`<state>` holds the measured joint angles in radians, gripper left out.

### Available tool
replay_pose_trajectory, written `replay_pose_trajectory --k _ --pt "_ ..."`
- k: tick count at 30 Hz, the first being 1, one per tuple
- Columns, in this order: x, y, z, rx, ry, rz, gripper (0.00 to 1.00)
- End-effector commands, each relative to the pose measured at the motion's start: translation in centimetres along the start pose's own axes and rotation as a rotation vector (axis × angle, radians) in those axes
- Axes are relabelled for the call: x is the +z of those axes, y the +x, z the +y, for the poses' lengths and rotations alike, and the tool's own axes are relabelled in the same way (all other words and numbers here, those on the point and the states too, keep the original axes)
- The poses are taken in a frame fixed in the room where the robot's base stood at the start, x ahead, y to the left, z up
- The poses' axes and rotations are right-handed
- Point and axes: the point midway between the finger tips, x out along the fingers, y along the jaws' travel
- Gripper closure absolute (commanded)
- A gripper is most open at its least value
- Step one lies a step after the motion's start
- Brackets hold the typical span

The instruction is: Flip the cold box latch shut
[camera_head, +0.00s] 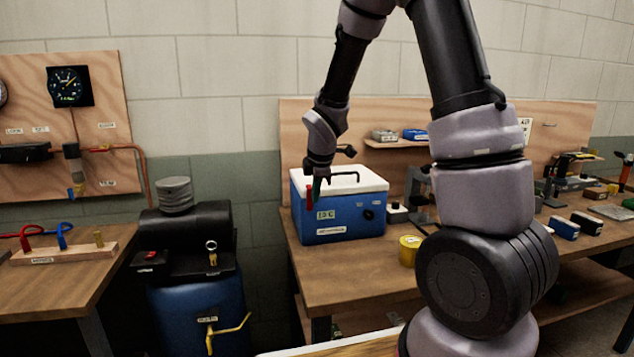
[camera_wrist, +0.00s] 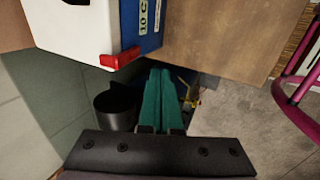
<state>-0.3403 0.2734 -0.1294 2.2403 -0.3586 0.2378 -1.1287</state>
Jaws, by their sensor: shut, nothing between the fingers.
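The cold box (camera_head: 347,227), blue with a white lid, stands on the wooden bench in the head view. Its lid (camera_head: 365,178) lies on top. The red latch (camera_head: 309,194) is at the box's left end, near the lid; it also shows in the wrist view (camera_wrist: 120,58) at the lid's edge. I cannot tell from these frames how far the latch is turned. My gripper (camera_head: 316,198) is at the left front of the box, pointing down beside the latch. Its green fingers (camera_wrist: 160,75) are together and empty, a little apart from the latch in the wrist view.
A blue drum with a black top (camera_head: 185,225) stands left of the bench. A yellow can (camera_head: 409,251) and a small white switch box (camera_head: 397,212) sit right of the cold box. More tools lie farther right. The bench front before the box is clear.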

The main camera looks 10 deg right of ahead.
Motion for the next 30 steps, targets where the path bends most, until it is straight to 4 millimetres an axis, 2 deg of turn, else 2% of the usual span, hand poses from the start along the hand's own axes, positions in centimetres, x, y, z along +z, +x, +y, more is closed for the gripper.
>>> replay_pose_trajectory --k 1,4,7,12,25,30 --pt "0.0 1.2 -0.1 -0.005 -0.001 -0.002 1.0" --pt "0.0 3.0 0.1 -0.002 0.0 -0.002 1.0" --pt "0.1 3.1 2.0 0.002 0.003 0.0 1.0" --pt "0.0 3.6 3.4 0.0 0.001 0.0 1.0" --pt "0.0 3.6 3.9 0.0 0.001 0.0 1.0" --pt "0.1 3.9 5.2 0.001 0.003 0.0 1.0"
